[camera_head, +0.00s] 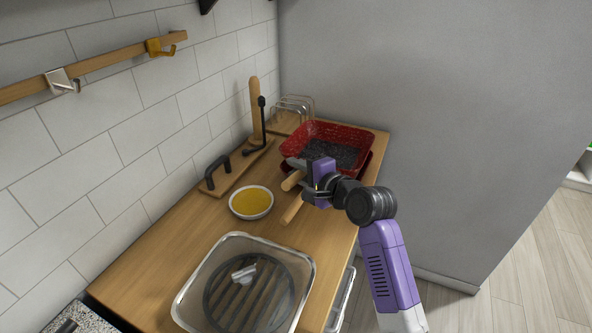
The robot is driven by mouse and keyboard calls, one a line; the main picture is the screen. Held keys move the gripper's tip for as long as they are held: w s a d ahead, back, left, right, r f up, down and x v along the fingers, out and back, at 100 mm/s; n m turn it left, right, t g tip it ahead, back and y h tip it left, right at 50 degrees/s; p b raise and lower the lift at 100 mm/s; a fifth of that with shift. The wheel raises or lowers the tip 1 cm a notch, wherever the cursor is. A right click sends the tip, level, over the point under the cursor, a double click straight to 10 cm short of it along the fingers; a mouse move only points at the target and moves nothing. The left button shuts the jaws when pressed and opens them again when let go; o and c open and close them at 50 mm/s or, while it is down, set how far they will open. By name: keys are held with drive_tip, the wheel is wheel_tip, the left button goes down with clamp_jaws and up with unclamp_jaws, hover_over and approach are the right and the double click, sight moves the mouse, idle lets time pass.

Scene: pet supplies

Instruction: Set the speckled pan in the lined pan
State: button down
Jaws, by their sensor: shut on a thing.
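The red speckled pan (320,131) has a dark grey inside and is at the far right end of the wooden counter. My gripper (302,180) is shut on its wooden handle (291,181), at the near side of the pan. A second red pan (368,167) shows as a darker edge just below it. A second wooden handle (291,209) sticks out lower and nearer. The inside of the lower pan is hidden, so I cannot tell its lining or whether the speckled pan touches it.
A clear square dish (304,268) with a dark ridged round piece inside is at the front. A white bowl (251,202) of yellow contents sits mid-counter. A wooden stand (257,110), a black-handled board (217,178) and a wire rack (294,106) line the wall. A grey panel is at right.

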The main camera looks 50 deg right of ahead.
drive_tip(key=shift+f+b, duration=1.55)
drive_tip(key=shift+f, duration=0.35)
drive_tip(key=shift+p, duration=0.35)
drive_tip(key=c, duration=1.1)
unclamp_jaws()
drive_tip(key=shift+s, duration=0.1)
drive_tip(key=shift+f, duration=0.1)
